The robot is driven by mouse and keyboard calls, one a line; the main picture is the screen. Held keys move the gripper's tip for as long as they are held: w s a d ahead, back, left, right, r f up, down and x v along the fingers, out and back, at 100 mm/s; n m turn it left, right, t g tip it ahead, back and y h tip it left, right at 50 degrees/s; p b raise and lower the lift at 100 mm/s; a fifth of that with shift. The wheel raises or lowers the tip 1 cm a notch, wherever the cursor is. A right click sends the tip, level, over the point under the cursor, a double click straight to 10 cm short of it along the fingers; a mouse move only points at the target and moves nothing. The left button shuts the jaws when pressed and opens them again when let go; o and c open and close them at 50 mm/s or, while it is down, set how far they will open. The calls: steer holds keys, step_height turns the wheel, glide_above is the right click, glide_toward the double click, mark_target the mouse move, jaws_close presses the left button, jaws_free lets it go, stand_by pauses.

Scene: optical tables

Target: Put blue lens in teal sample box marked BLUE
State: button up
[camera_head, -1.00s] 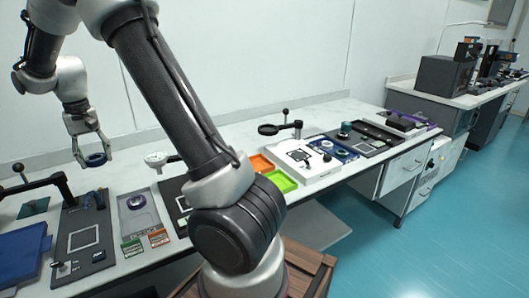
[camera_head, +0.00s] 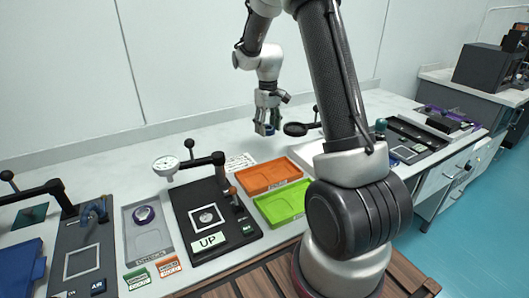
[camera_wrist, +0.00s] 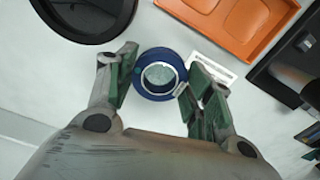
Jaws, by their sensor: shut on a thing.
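The blue lens, a dark blue ring with a clear centre, sits between the fingers of my gripper (camera_wrist: 161,74) in the wrist view (camera_wrist: 142,82). My gripper is shut on its rim. In the head view my gripper (camera_head: 266,129) hangs above the white table, behind the orange tray, with the blue lens (camera_head: 269,130) small between its fingertips. I cannot make out a teal sample box marked BLUE in either view; my arm hides part of the table.
An orange tray (camera_head: 250,184) and a green tray (camera_head: 264,212) lie in front of the gripper. A dark round magnifier (camera_head: 295,129) stands close on the right; it also shows in the wrist view (camera_wrist: 60,22). A black board marked UP (camera_head: 225,234) lies left.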

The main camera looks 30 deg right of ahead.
mark_target(266, 156)
step_height(266, 156, down, 10)
steer(key=shift+a+f, duration=0.15)
stand_by(0.3)
steer(key=shift+f, duration=0.1)
steer(key=o, duration=1.1)
